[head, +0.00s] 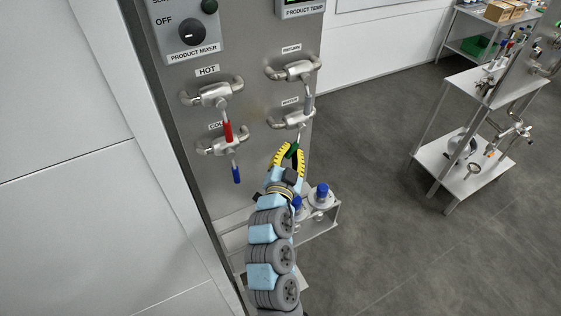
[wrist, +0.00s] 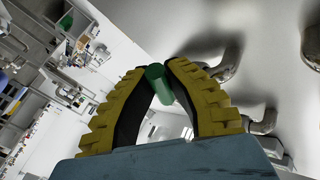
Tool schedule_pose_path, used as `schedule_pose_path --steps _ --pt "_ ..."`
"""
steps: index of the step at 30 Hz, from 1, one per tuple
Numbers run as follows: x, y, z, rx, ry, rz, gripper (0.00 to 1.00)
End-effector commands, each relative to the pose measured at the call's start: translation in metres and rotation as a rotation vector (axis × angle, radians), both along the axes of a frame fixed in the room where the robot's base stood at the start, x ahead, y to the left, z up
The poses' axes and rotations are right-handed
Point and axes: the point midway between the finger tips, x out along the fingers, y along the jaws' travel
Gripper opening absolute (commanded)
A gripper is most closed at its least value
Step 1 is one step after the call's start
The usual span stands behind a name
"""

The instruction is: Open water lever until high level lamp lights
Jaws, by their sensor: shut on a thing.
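The water valve (head: 293,119) is on the steel panel, below a small WATER label (head: 290,101). Its lever has a green handle (head: 295,147) that points downward from the valve. My gripper (head: 290,150) has its yellow ridged fingers closed around this handle. In the wrist view the green handle (wrist: 157,82) lies between the tips of my gripper (wrist: 160,70), touching the black inner pads. I cannot identify a high level lamp in either view.
The hot valve's red handle (head: 228,131) and the cold valve's blue handle (head: 236,175) hang to the left. The return valve's grey handle (head: 308,104) is just above. Blue-capped fittings (head: 321,191) stand on a low shelf beside my arm.

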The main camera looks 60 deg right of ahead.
Motion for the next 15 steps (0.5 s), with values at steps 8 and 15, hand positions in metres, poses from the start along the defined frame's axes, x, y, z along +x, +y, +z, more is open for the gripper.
schedule_pose_path --steps 8,15 --pt "-0.0055 -0.0064 -0.0050 -0.051 0.032 -0.007 0.00" --pt "-0.0067 -0.0079 -0.0038 -0.068 0.044 -0.008 0.00"
